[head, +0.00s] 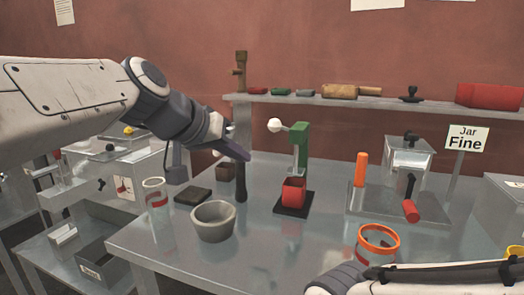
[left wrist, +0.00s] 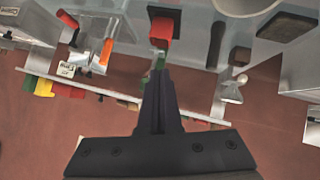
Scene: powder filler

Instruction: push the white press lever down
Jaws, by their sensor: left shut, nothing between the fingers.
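The green press (head: 301,145) stands on a black base near the middle of the table. Its white lever has a white ball end (head: 274,125) that sticks out to the left near the top. My right gripper is out of view.
A grey bowl (head: 213,221), a dark pestle (head: 241,182) and a clear jar (head: 157,196) stand left of the press. An orange-rimmed jar (head: 378,243) is at the front right. A shelf (head: 345,102) with several items runs behind.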

